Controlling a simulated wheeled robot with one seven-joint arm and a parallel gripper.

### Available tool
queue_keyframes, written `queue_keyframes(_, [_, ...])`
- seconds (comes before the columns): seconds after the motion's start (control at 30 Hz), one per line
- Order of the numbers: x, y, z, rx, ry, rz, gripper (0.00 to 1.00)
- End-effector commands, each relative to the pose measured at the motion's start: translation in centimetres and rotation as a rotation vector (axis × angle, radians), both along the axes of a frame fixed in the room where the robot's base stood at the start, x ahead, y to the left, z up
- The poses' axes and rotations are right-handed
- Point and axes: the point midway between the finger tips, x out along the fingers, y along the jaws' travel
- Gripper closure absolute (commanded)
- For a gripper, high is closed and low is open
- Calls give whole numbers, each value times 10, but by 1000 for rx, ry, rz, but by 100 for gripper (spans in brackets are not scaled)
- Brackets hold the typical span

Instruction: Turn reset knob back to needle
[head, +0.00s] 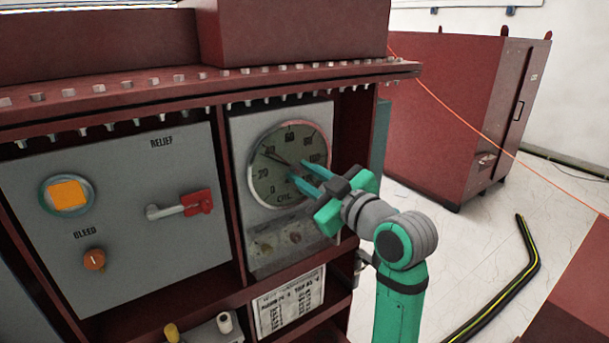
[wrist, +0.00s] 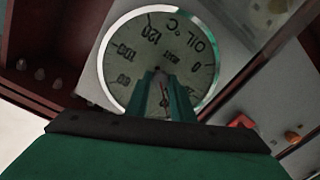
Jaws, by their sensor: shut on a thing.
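The round oil temperature gauge (head: 272,145) is set in a grey panel, with a pale dial and numbers around its edge. It shows upside down in the wrist view (wrist: 190,45). A dark needle (head: 277,158) points to the upper left of the dial in the head view. My green gripper (head: 299,173) reaches in from the right, its fingertips at the middle of the dial. In the wrist view the two fingers (wrist: 161,76) are close together over the dial centre, with a thin reddish pointer between them. The reset knob is hidden by the fingertips between which it is held.
Left of the gauge are a relief lever with a red grip (head: 197,202), an orange bleed knob (head: 94,259) and an orange square button (head: 69,194). A shelf edge lies below the gauge. A red cabinet (head: 440,120) and open floor are to the right.

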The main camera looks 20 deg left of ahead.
Motion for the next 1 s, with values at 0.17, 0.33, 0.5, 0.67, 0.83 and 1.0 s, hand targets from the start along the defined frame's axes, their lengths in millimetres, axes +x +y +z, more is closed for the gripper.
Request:
queue_keyframes(0.17, [0, -1, -1, -64, -78, 0, 100])
queue_keyframes(0.33, [0, -1, 0, -104, -129, -2, 100])
queue_keyframes(0.5, [0, -1, -1, -122, -152, -1, 100])
queue_keyframes(0.67, [0, 0, -1, -126, -157, 0, 100])
queue_keyframes(0.83, [0, 0, -1, -126, -157, 0, 100])
queue_keyframes(1.0, [0, 0, -1, -125, -156, -1, 60])
